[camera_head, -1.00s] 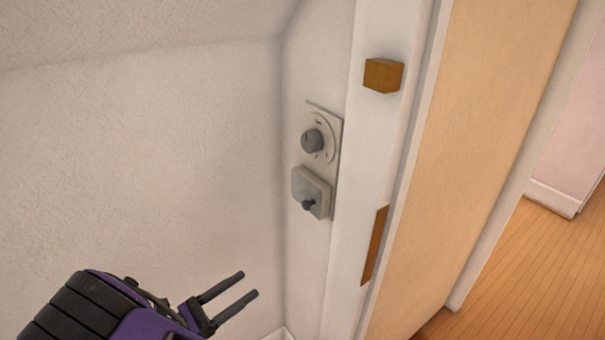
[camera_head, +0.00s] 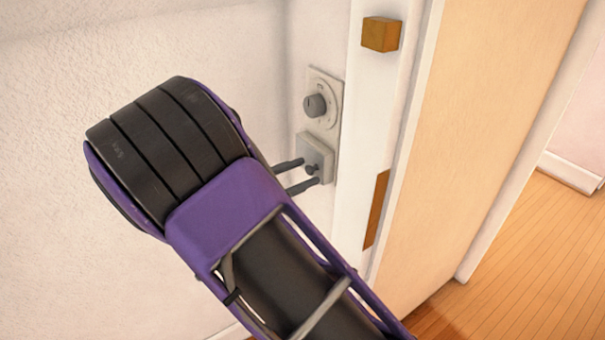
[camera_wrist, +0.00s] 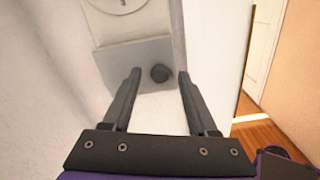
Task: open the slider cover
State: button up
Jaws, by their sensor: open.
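The slider cover (camera_head: 313,152) is a light grey square plate on the wall panel, with a small dark knob (camera_head: 312,169) low on its face. It also shows in the wrist view (camera_wrist: 125,58), with the knob (camera_wrist: 161,73) between my finger lines, nearer the right finger. My gripper (camera_head: 312,172) is open, its two dark fingers pointing at the cover, one above and one below the knob in the head view. In the wrist view my gripper (camera_wrist: 160,77) has its fingertips on either side of the knob. I cannot tell whether they touch the cover.
A round grey dial (camera_head: 316,105) sits on the panel just above the cover. A white door frame (camera_head: 362,130) with a wooden block (camera_head: 381,34) and a brown plate (camera_head: 376,210) stands close on the right. Wall lies close on the left.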

jog(key=shift+w+d, duration=0.25)
jog(key=shift+d, duration=0.05)
jog(key=shift+c, duration=0.3)
grip_shut()
dwell(1.0)
